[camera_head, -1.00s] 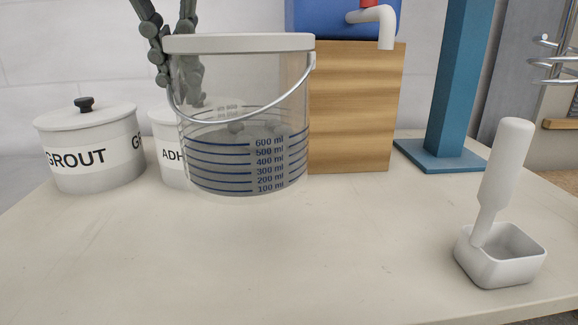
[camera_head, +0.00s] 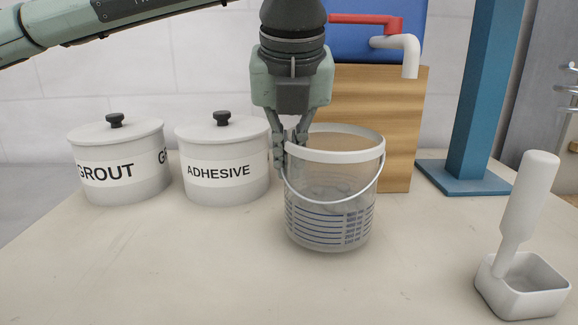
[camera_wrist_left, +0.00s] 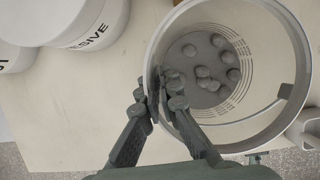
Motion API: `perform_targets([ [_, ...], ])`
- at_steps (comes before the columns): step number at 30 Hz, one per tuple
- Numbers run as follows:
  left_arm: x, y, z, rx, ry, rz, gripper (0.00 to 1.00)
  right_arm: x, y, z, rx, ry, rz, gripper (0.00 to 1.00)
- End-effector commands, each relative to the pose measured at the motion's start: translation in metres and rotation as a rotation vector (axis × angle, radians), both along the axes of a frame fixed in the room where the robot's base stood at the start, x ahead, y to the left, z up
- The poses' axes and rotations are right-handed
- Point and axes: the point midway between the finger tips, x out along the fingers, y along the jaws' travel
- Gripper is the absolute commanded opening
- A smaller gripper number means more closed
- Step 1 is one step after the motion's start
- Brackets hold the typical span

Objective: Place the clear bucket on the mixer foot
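The clear bucket (camera_head: 330,215) with blue volume marks and a white rim is upright in the middle of the head view, on or just above the counter; I cannot tell which. Grey lumps lie in it, clear in the left wrist view (camera_wrist_left: 205,68). My left gripper (camera_head: 291,152) comes from above and is shut on the bucket's left rim, fingers on either side of the wall. The likely mixer foot is the blue plate (camera_head: 470,180) under a blue column (camera_head: 490,90), to the right of and behind the bucket. My right gripper is not in view.
Grout (camera_head: 118,170) and adhesive (camera_head: 222,165) pots stand at the left. A wooden block (camera_head: 402,140) bearing a blue tank with a tap (camera_head: 400,45) stands behind the bucket. A white scoop (camera_head: 520,285) is at front right. The counter front (camera_head: 200,270) is clear.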

Motion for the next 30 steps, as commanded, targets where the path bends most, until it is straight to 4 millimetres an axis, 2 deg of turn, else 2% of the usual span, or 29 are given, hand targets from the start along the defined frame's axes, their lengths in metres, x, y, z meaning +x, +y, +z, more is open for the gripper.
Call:
perform_targets([
  [4, 0.0003, -0.0001, -0.0115, -0.003, -0.004, 0.001, 0.00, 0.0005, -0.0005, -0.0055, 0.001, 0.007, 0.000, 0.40],
  [17, 0.0005, -0.0002, -0.0140, -0.004, -0.004, 0.002, 0.00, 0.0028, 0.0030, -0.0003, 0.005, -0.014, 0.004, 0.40],
  [18, 0.0000, 0.0002, -0.0150, -0.001, -0.001, 0.001, 0.07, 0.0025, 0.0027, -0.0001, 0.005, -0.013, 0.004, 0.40],
  [23, 0.0000, 0.0001, -0.0149, -0.001, -0.001, 0.001, 0.26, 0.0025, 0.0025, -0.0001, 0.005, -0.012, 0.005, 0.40],
  [30, 0.0000, 0.0001, -0.0148, -0.001, -0.001, 0.001, 0.26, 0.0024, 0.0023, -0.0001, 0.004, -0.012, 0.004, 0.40],
])
